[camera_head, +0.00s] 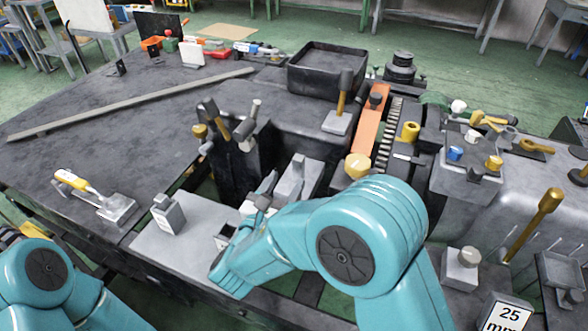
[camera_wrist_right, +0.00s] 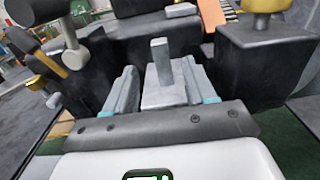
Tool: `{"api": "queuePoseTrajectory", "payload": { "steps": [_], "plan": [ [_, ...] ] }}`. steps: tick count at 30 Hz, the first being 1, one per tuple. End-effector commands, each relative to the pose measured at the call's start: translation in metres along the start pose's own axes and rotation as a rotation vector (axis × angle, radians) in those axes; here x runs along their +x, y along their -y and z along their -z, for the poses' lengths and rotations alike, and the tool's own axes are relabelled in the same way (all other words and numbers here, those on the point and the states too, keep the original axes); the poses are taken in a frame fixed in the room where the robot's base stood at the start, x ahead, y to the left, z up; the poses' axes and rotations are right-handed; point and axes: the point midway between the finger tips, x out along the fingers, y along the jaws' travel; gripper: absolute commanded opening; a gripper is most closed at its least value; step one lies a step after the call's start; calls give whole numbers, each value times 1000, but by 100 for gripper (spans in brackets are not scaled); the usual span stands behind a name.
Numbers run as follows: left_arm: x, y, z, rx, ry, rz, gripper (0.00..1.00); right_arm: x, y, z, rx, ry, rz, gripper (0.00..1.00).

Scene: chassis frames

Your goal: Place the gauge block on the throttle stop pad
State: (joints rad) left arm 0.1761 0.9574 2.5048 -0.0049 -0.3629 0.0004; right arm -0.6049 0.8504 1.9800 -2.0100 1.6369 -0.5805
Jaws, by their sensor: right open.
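My right gripper (camera_head: 275,188) reaches forward past the middle of the head view, partly hidden by its own arm. In the right wrist view its two grey fingers (camera_wrist_right: 161,82) are open and apart. A grey metal piece with an upright post (camera_wrist_right: 164,66) shows between or just beyond them; I cannot tell whether they touch it. A block labelled 25 mm (camera_head: 506,316), possibly the gauge block, stands at the bottom right edge of the head view. I cannot tell which surface is the throttle stop pad. My left gripper is out of view.
A small metal block (camera_head: 169,213) stands on a pale plate (camera_head: 158,247). Dark clamp posts with handles (camera_head: 232,135) rise close to the right gripper. A black bin (camera_head: 327,70) and an orange bar (camera_head: 368,122) are behind. The dark tabletop at left is mostly clear.

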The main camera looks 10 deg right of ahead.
Motion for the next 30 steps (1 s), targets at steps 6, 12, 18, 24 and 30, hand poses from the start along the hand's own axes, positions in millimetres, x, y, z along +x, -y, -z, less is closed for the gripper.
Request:
{"api": "queuePoseTrajectory", "payload": {
  "steps": [6, 12, 18, 24, 30],
  "plan": [
    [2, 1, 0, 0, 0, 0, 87, -35, 0, 0, 0, 1, -1, 55],
    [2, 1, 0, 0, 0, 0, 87, -44, 1, 0, 0, 1, 1, 55],
    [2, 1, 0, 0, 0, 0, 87, -43, 1, 0, 0, 1, 2, 55],
    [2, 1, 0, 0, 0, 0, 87, -43, 0, 0, 0, 1, 1, 55],
    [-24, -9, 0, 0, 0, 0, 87, -43, 0, -29, 1, 1, 1, 55]
  ]
}}
